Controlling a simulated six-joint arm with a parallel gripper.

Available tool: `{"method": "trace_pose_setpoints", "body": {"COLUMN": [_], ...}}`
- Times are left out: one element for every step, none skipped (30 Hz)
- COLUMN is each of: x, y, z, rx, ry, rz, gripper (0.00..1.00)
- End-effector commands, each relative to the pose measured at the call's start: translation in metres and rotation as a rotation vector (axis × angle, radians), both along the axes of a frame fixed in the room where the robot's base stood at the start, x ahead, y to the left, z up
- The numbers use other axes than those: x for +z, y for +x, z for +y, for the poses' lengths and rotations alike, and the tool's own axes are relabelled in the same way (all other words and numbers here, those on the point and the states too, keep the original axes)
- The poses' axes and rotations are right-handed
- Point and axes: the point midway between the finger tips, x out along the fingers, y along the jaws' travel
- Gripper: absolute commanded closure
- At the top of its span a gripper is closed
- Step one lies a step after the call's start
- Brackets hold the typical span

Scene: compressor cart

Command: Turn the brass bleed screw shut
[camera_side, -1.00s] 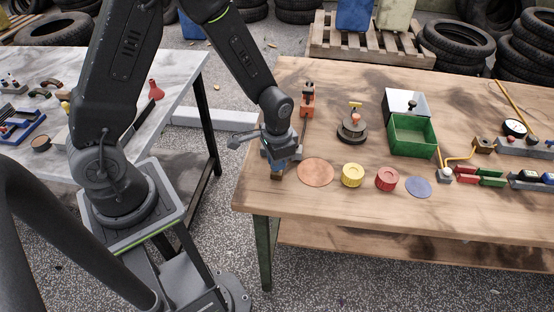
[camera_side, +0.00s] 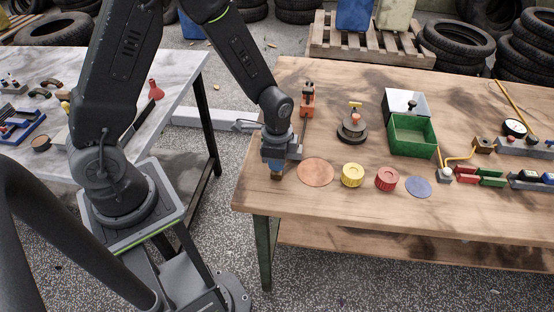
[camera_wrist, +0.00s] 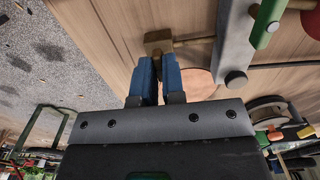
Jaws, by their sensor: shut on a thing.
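A brass-coloured piece (camera_wrist: 158,36) stands at the fingertips in the wrist view, with a thin rod leading right from it. In the side view a small part of it (camera_side: 277,176) shows under my gripper (camera_side: 278,167), near the table's front left corner. In the wrist view the two blue fingers of my gripper (camera_wrist: 159,62) point at the brass piece and are shut on it, with a narrow gap between them. The fingers hide the gripped part, so how far the screw is turned cannot be seen.
A copper-coloured disc (camera_side: 316,171) lies close to the right of my gripper, then a yellow knob (camera_side: 352,175), a red knob (camera_side: 387,179) and a blue disc (camera_side: 418,187). An orange-red fixture (camera_side: 307,100) stands behind. A green box (camera_side: 412,140) sits farther right.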

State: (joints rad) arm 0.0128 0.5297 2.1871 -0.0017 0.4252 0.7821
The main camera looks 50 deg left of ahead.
Motion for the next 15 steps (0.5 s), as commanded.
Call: {"method": "trace_pose_setpoints", "body": {"x": [0.0003,0.0003,0.0003,0.0003,0.0003,0.0003,0.0003,0.0003,0.0003,0.0003,0.0003,0.0003,0.0003,0.0003,0.0003], "y": [-0.0006,-0.0006,-0.0006,-0.0006,-0.0006,-0.0006,-0.0006,-0.0006,-0.0006,-0.0006,-0.0006,-0.0006,-0.0006,-0.0004,-0.0004], "z": [0.0003,0.0003,0.0003,0.0003,0.0003,0.0003,0.0003,0.0003,0.0003,0.0003,0.0003,0.0003,0.0003,0.0003,0.0003], "rx": [-0.010,-0.011,-0.012,-0.012,-0.013,-0.013,-0.013,-0.013,-0.013,-0.013,-0.013,-0.013,-0.013,-0.012,-0.011], "ry": [0.001,0.001,0.001,0.001,0.001,0.001,0.001,0.001,0.001,0.001,0.001,0.002,0.002,0.002,0.001], "rz": [0.001,0.001,0.001,0.001,0.001,0.001,0.001,0.001,0.001,0.001,0.001,0.001,0.001,0.001,0.000], "gripper": [1.00,1.00,1.00,1.00,1.00,1.00,1.00,1.00,1.00,1.00,1.00,0.87,0.84,0.82,0.78]}}
